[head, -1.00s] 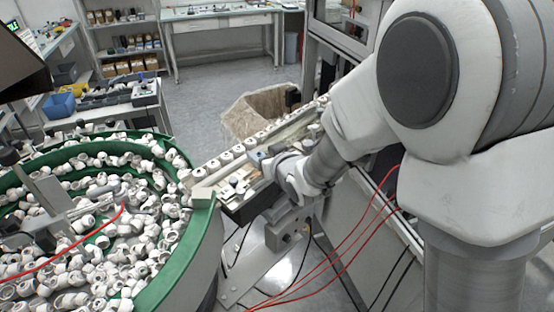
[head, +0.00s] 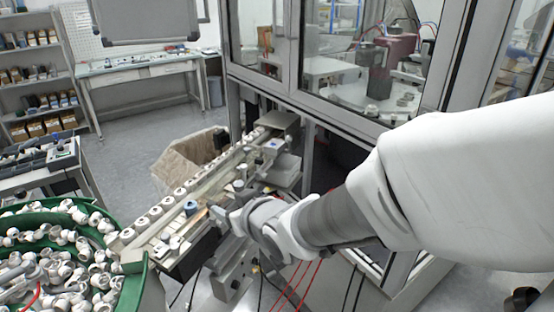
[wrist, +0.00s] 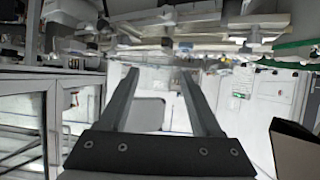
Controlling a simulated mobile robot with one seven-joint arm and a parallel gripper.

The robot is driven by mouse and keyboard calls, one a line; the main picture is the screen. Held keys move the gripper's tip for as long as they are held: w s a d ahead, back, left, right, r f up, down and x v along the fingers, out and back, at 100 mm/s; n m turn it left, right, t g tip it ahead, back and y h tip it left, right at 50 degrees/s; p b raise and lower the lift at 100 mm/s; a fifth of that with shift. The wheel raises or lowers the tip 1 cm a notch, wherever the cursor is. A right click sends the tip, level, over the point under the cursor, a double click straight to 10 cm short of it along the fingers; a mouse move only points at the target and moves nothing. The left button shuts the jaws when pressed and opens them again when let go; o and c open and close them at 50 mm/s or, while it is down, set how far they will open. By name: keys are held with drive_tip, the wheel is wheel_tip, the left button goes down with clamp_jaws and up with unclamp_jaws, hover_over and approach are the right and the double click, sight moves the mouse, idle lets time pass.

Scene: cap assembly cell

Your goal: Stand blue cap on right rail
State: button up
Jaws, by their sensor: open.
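A row of white caps (head: 168,202) lines the left rail of the feeder in the head view. A paler strip (head: 212,190) runs along its right side; I take it to be the right rail. A small blue-grey piece (head: 190,208) sits between the row and my arm. It may be the blue cap, but it is too small to be sure. My gripper is beside the feeder's right side in the head view, its fingers not clearly seen there. In the wrist view my gripper (wrist: 157,75) is open, with nothing between its fingers.
A green-rimmed bowl (head: 150,290) full of white fittings stands at the lower left. A glazed machine enclosure (head: 330,110) rises behind my arm on the right. A beige bin (head: 185,160) stands behind the feeder. Red and black cables hang below my arm.

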drive_tip(key=s+d+r+m+g+h, duration=0.1)
drive_tip(key=s+d+r+m+h, duration=0.15)
drive_tip(key=d, duration=0.45)
drive_tip(key=s+d+r+m+g+h, duration=0.1)
drive_tip(key=s+d+m+h, duration=0.15)
drive_tip(key=d, duration=0.45)
drive_tip(key=s+d+r+m+g+h, duration=0.1)
drive_tip(key=s+d+g, duration=0.2)
drive_tip(key=s, duration=1)
drive_tip(key=d, duration=0.3)
drive_tip(key=shift+r, duration=0.15)
drive_tip(key=shift+d, duration=0.1)
